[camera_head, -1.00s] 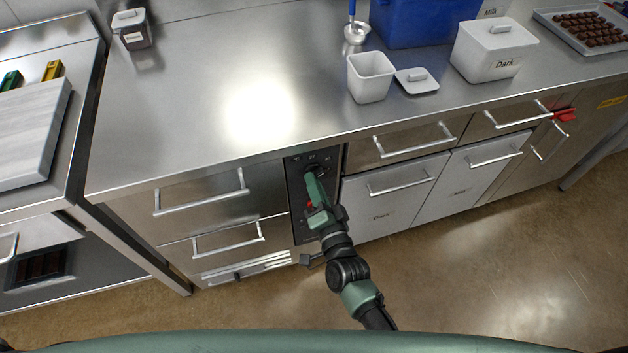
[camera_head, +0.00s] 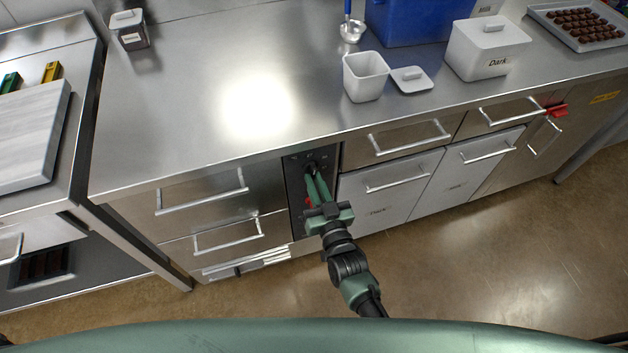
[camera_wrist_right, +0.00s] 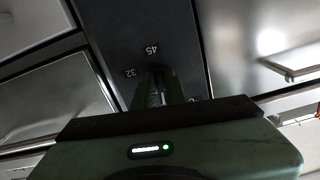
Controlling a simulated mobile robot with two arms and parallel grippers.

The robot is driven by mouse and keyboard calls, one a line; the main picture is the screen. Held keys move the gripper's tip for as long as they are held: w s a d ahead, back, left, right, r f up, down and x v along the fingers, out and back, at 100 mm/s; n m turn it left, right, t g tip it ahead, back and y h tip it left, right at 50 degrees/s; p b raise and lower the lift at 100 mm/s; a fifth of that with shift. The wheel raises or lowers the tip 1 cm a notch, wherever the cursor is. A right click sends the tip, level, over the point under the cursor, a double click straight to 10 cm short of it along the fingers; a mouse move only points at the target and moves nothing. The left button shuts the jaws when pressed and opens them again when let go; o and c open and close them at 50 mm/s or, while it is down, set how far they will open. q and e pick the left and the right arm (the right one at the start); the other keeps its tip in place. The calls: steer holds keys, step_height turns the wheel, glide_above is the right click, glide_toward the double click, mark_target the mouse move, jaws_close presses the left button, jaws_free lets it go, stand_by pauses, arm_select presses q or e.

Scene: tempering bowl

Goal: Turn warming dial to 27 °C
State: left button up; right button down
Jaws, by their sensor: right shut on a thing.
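The warming dial (camera_head: 310,169) is a small dark knob near the top of the black control panel (camera_head: 296,185), set in the front of the steel counter. My right gripper (camera_head: 313,176) is shut on the dial, its two green fingers reaching up to the panel. In the right wrist view the fingers (camera_wrist_right: 158,88) cover most of the dial, and its pointer cannot be made out. The printed marks 45 (camera_wrist_right: 152,48) and 32 (camera_wrist_right: 130,72) show beside them; another mark at the right is partly hidden. My left gripper is not in view.
Drawers with bar handles (camera_head: 201,191) flank the panel on the left, and more fronts with handles (camera_head: 395,178) on the right. A red part (camera_head: 308,202) shows on the panel beside my fingers. The floor before the counter is clear.

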steer(key=shift+f+n, duration=0.1)
steer(key=shift+n, duration=0.5)
steer(key=shift+d, duration=0.1)
steer(key=c, duration=1.5)
jaws_free()
steer(key=shift+o, duration=0.2)
steer(key=v, duration=0.8)
steer(key=shift+w, duration=0.1)
